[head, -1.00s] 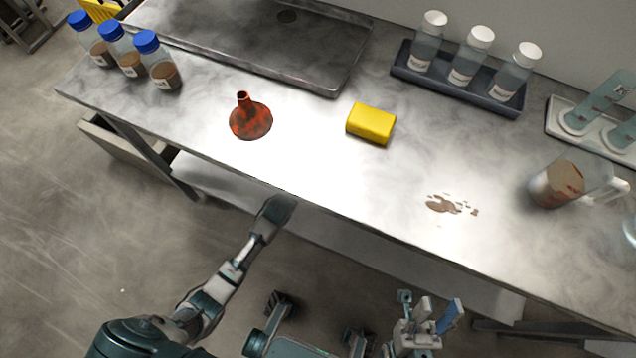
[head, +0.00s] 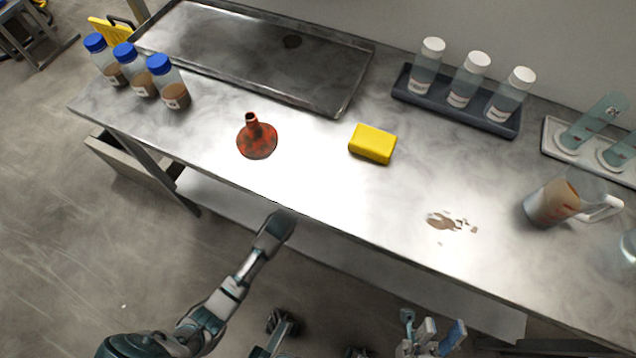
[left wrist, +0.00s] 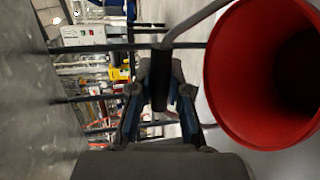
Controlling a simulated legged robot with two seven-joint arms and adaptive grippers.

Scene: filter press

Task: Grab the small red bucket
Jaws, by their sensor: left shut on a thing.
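The small red bucket (left wrist: 265,75) fills the right side of the left wrist view. Its round open mouth faces the camera and its inside is dark and looks empty. A grey handle curves from its rim to my left gripper (left wrist: 160,92). The left gripper is shut on the handle, with the bucket beside the fingers. The bucket does not show in the head view, and the left fingers cannot be made out there. My right gripper (head: 430,338) is at the bottom of the head view, in front of the table; whether its fingers are open is unclear.
The metal table (head: 330,205) holds a rusty red funnel (head: 257,140), a yellow sponge (head: 372,144), a brown spill (head: 450,222) and a jug (head: 555,202). Blue-capped bottles (head: 168,85), a tray (head: 240,50) and a white-capped bottle rack (head: 455,103) stand behind. Open floor lies left.

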